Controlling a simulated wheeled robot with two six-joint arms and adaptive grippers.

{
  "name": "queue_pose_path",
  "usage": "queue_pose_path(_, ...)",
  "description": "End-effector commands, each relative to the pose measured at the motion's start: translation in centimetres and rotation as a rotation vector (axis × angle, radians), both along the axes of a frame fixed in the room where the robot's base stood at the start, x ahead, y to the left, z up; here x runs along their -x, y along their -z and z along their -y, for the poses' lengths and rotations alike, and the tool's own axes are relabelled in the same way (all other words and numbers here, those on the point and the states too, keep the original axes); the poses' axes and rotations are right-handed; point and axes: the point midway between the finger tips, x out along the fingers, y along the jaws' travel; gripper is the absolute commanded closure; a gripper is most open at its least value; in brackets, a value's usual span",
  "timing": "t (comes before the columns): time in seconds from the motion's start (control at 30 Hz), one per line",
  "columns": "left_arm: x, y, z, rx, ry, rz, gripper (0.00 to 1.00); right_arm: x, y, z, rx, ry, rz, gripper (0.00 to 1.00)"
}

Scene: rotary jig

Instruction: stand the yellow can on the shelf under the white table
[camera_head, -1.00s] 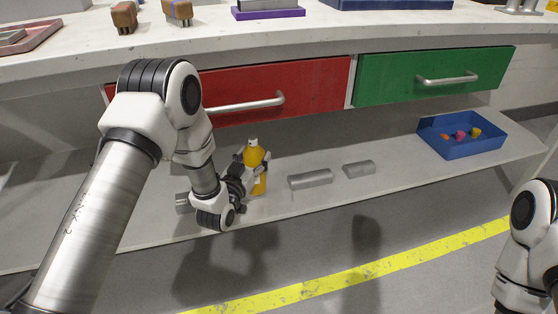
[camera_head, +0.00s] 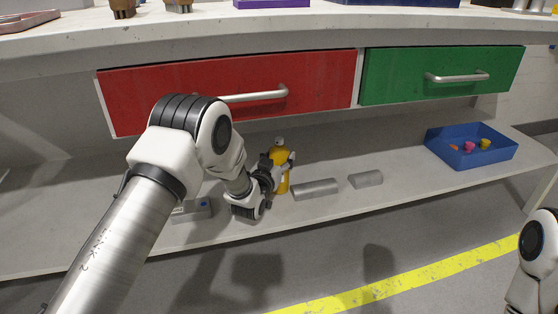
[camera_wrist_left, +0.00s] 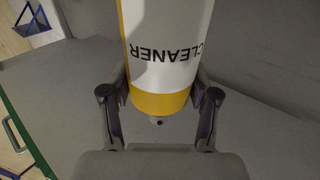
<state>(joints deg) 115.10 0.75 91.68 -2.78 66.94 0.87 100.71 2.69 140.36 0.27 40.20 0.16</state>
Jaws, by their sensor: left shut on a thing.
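The yellow can (camera_head: 283,181) stands about upright at the shelf in the head view, with a pale cap on top. My left gripper (camera_head: 280,168) is shut on it from the left and front and hides part of its body. In the left wrist view, the can (camera_wrist_left: 163,50) shows a white band lettered "CLEANER" between the two fingers of the gripper (camera_wrist_left: 160,95). The shelf (camera_head: 405,167) runs under the white table (camera_head: 300,28). I cannot tell whether the can's base touches the shelf. My right gripper is out of view.
Two grey blocks, a longer one (camera_head: 315,189) and a shorter one (camera_head: 366,179), lie right of the can. A grey block with a blue spot (camera_head: 192,211) lies left. A blue tray (camera_head: 490,157) holds small coloured pieces. Red (camera_head: 320,85) and green (camera_head: 400,72) drawers hang above.

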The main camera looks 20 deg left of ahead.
Motion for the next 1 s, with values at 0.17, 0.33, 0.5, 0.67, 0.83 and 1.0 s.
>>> queue_pose_path(0.17, 0.0, 0.2, 0.0, 0.0, 0.0, 0.0, 0.26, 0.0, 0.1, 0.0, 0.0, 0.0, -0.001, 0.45)
queue_pose_path(0.33, 0.0, 0.2, 0.0, 0.0, 0.0, 0.0, 0.15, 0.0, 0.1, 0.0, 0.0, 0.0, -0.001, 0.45)
queue_pose_path(0.5, 0.0, 0.1, 0.0, 0.0, 0.0, 0.001, 0.15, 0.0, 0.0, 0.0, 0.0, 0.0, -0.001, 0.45)
queue_pose_path(0.67, 1.1, -0.3, -0.1, 0.0, 0.0, -0.003, 0.15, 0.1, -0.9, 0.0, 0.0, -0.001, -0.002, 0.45)
queue_pose_path(0.83, 5.1, -0.6, -0.2, 0.0, 0.0, -0.006, 0.15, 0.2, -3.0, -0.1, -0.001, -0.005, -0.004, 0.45)
queue_pose_path(1.0, 9.4, -0.5, -0.3, 0.0, 0.0, -0.004, 0.15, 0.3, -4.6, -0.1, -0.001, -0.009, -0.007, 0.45)
